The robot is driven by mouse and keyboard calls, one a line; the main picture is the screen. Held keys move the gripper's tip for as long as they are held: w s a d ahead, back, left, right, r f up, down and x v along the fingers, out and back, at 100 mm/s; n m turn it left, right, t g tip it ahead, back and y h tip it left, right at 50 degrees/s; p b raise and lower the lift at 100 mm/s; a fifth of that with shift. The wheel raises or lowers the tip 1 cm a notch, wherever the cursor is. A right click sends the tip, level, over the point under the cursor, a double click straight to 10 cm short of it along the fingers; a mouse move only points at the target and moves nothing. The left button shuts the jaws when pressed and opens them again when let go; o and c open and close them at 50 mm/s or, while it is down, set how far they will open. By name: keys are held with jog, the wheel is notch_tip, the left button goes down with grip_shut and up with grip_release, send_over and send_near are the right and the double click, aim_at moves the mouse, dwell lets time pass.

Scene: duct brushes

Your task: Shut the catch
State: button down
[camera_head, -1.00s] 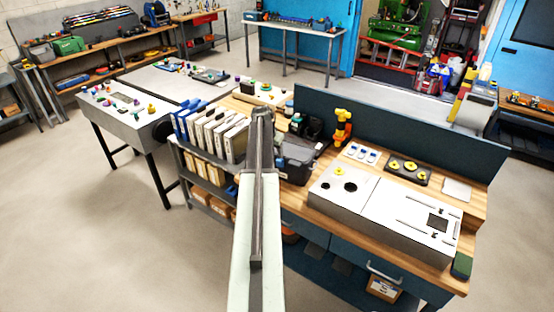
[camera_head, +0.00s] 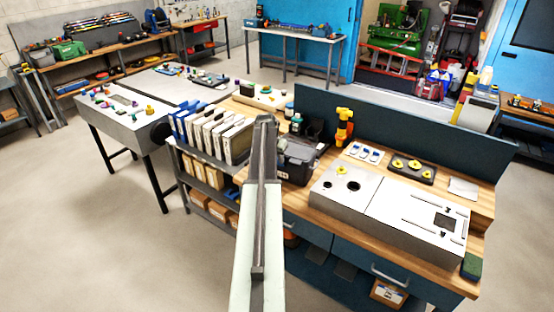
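My arm rises from the bottom middle to a dark upper end near the black case; no gripper fingers can be made out there. On the wooden workbench (camera_head: 322,213) lies a grey box-like panel (camera_head: 395,212) with round dark holes and a yellow knob at its left. Its right part has thin slots and a dark square recess (camera_head: 445,222). I cannot pick out a catch for certain, nor tell whether one is open or shut. A black case (camera_head: 299,160) stands on the bench just right of my arm, partly hidden by it.
A dark tray with yellow knobs (camera_head: 407,170), a white tray with blue pieces (camera_head: 363,153) and an orange-yellow tool (camera_head: 343,127) stand behind the panel. A blue back board (camera_head: 420,135) bounds the bench. Upright binders (camera_head: 214,132) fill the shelf left of my arm. Floor at left is clear.

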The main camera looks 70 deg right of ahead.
jog(key=shift+s+d+r+y+p, duration=0.1)
jog(key=shift+d+r+y+p, duration=0.25)
jog(key=shift+d+y+p, duration=0.25)
jog(key=shift+a+f, duration=0.15)
jog(key=c, duration=1.2)
grip_release()
jog(key=p+v, duration=0.7)
jog(key=shift+r+p, duration=0.3)
jog(key=shift+r, duration=0.1)
